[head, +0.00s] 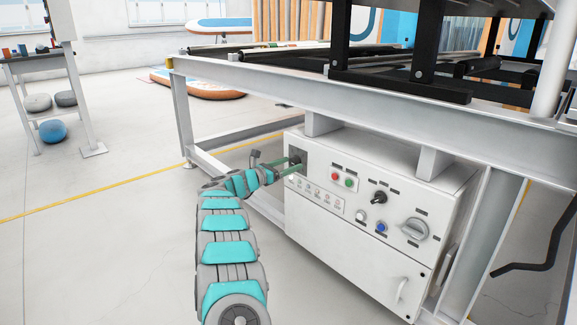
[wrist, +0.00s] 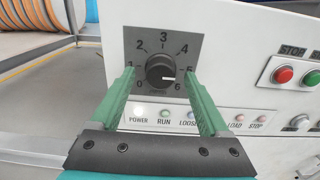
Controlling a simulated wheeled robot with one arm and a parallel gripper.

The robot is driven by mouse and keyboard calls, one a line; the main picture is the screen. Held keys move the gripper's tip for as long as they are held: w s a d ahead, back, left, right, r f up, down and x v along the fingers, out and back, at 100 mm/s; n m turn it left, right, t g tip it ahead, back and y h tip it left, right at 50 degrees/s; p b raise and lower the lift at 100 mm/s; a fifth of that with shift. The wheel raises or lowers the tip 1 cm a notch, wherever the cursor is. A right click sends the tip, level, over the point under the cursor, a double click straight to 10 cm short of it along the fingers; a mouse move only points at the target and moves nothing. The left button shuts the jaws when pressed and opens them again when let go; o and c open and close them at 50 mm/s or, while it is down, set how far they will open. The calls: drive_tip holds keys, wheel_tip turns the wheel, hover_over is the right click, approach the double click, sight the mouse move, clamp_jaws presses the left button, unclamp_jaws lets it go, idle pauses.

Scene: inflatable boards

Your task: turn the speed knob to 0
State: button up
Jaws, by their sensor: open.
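The speed knob (wrist: 160,70) is a round black knob on a dark grey dial plate (wrist: 135,40) numbered 0 to 6. Its white pointer line faces right, between 5 and 6. The 0 is at the lower left of the dial. My gripper (wrist: 159,74) is open, with one green finger on each side of the knob in the wrist view. I cannot tell whether the fingers touch it. In the head view my gripper (head: 287,167) is at the upper left of the white control box (head: 345,240), and it partly hides the dial there.
Right of the dial are a red button (head: 335,176), a green button (head: 348,183), a black switch (head: 379,197) and a grey rotary switch (head: 414,228). Indicator lights (wrist: 164,114) sit below the dial. A metal table frame (head: 380,105) overhangs the box.

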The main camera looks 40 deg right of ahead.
drive_tip(key=shift+c, duration=0.3)
clamp_jaws()
